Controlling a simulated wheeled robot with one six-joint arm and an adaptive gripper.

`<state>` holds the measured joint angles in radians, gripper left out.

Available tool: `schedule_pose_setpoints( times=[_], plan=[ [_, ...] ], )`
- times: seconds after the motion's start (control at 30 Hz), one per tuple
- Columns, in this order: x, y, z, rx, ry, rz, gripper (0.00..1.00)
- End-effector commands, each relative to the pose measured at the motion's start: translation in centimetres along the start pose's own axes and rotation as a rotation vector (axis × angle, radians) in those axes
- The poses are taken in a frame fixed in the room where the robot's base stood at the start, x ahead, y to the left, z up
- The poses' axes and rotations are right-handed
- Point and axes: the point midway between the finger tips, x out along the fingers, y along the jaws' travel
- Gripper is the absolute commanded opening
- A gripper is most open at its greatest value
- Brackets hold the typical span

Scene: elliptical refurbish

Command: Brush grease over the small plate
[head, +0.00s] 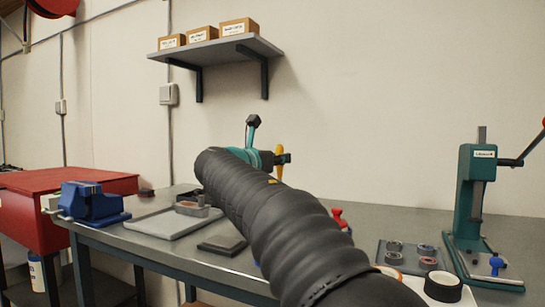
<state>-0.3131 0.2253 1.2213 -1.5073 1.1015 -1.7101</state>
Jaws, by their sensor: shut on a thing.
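My gripper (286,159) is mostly hidden behind my dark, ribbed arm. Its black fingers show beyond the wrist, shut on a narrow yellow-orange handle (280,150), which looks like the brush's. The handle stands about upright, and its lower end is hidden by the arm, so I cannot see any bristles. A small dark flat plate (222,245) lies near the bench's front edge, below and left of the gripper in the picture. It may be the small plate. I cannot make out any grease on it.
On the grey bench (150,205) are a light tray (160,226) with grey parts, a blue vise (90,203) at left, a dark board (382,262) with several rings, and a green press (475,200) at right. A shelf (215,47) with boxes hangs above. My arm hides the bench's middle.

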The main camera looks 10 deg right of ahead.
Motion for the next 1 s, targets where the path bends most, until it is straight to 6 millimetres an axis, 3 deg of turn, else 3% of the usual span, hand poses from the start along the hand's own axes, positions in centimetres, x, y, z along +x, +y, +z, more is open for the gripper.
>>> schedule_pose_setpoints(
  times=[0.27, 1.0],
  plan=[
    [0.0, 0.0, -0.6, 0.001, 0.0, 0.0, 0.0],
    [0.0, 0.0, -6.0, 0.001, 0.0, 0.0, 0.0]
  ],
)
